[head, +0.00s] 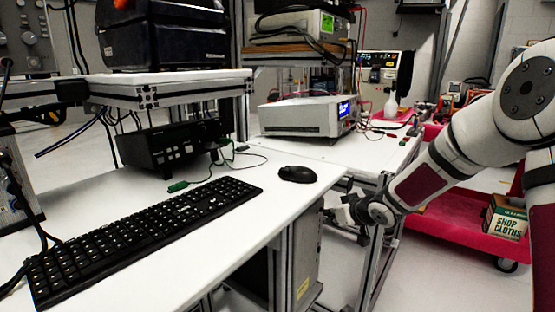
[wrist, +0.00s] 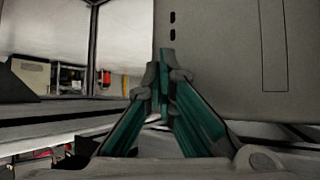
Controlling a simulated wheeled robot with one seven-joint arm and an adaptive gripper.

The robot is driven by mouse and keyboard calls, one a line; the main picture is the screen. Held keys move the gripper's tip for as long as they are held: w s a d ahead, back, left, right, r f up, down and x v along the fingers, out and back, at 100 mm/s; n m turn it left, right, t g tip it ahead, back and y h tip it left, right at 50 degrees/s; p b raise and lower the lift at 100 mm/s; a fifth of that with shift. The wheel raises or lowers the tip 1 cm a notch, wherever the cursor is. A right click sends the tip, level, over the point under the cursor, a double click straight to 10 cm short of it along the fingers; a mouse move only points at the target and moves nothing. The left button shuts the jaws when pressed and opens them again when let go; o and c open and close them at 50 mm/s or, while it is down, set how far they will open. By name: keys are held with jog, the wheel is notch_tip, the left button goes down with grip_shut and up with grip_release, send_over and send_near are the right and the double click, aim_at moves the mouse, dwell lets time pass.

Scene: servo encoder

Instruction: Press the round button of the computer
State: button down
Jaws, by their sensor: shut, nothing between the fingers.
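The computer is a grey metal case (head: 305,262) standing under the white desk, its upper part partly hidden by the desk top and a frame post. In the wrist view a large grey panel (wrist: 225,70), which looks like the computer's face, fills the right half. It has two small dark slots near its upper left edge and a thin rectangular outline at right. I cannot make out the round button. My gripper (head: 342,210) is beside the desk's right edge, near the case. In the wrist view its fingertips (wrist: 166,68) are together, in front of the panel below the slots; contact is unclear.
The white desk (head: 235,235) holds a black keyboard (head: 140,232) and a mouse (head: 297,174). Metal frame posts (head: 375,255) stand close to my gripper. A red cart (head: 450,219) with a shop cloths box (head: 506,218) is at right. Open floor lies between.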

jog(key=shift+s+d, duration=0.25)
jog(key=shift+d, duration=0.05)
jog(key=s+d+p, duration=0.3)
jog(key=d+p, duration=0.1)
jog(key=d, duration=0.1)
jog(key=shift+s, duration=0.3)
dwell(0.4)
jog(key=shift+r, duration=0.1)
